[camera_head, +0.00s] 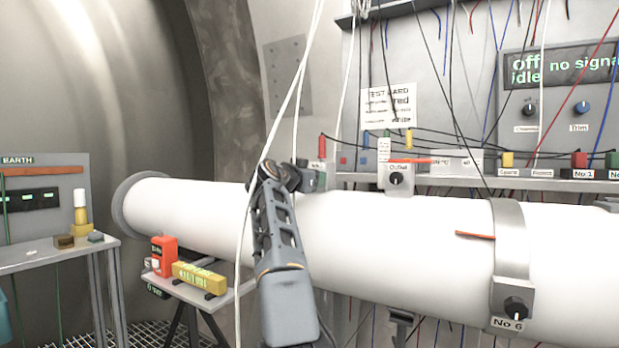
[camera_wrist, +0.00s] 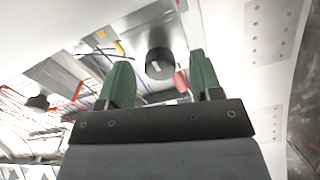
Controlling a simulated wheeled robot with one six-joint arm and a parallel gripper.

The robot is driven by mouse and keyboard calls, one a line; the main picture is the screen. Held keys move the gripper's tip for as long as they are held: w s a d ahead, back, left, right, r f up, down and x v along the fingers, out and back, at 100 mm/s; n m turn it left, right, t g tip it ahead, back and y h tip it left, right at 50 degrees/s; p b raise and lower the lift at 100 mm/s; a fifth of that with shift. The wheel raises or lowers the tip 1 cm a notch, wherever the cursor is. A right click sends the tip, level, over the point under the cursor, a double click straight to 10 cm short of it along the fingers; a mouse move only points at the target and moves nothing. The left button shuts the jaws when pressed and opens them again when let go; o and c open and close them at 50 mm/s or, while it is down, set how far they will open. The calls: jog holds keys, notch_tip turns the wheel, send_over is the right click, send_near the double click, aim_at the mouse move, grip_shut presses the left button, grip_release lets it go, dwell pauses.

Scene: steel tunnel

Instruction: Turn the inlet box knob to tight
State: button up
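The inlet box (camera_head: 316,182) is a small grey box on top of the white pipe, partly hidden behind my gripper (camera_head: 285,177) in the head view. Its label is too small to read fully. In the wrist view, the black round knob (camera_wrist: 161,62) shows in the gap between the two green fingers of my gripper (camera_wrist: 160,58). A small pale mark shows at the knob's lower edge. My gripper is open, with a finger on each side of the knob and visible space between. I cannot tell how far beyond the fingertips the knob lies.
The outlet box (camera_head: 397,181) with a similar knob stands right along the white pipe (camera_head: 400,235). White cables (camera_head: 299,80) hang in front of the pipe close to my arm. A shelf of terminals (camera_head: 540,184) runs behind. A small table with a yellow device (camera_head: 199,278) stands left.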

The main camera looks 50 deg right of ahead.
jog(key=shift+a, duration=0.1)
jog(key=b+v, duration=0.4)
jog(key=v, duration=0.9)
jog(key=shift+a, duration=0.35)
